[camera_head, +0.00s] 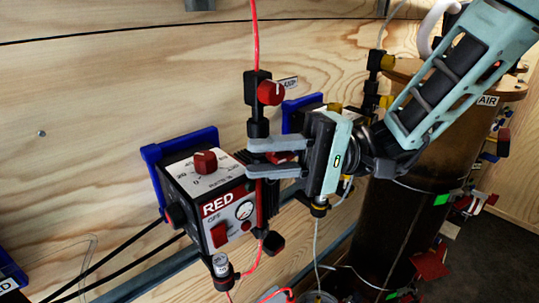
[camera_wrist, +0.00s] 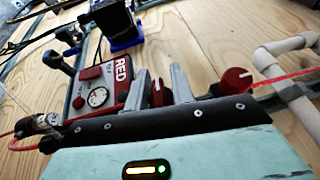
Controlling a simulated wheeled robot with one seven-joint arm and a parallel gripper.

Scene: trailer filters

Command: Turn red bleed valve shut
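My gripper (camera_head: 260,158) reaches in from the right beside the red pump box (camera_head: 222,208). Its two grey fingers are apart, with a small red knob (camera_head: 284,157) between them. In the wrist view this red knob (camera_wrist: 157,94) shows between the fingers (camera_wrist: 158,82), with narrow gaps at its sides; firm contact is not visible. Another round red valve knob (camera_head: 270,92) sits on the black fitting above my gripper. That upper knob (camera_wrist: 236,80) is right of the fingers in the wrist view. No label shows which red knob is the bleed valve.
The red pump box has a dial knob (camera_head: 205,161), a gauge (camera_head: 245,210) and a blue bracket (camera_head: 152,155). Red tubing (camera_head: 255,40) runs vertically along the plywood wall. A brown cylinder labelled AIR (camera_head: 400,220) stands close on the right. Bare wall (camera_head: 90,110) is free at left.

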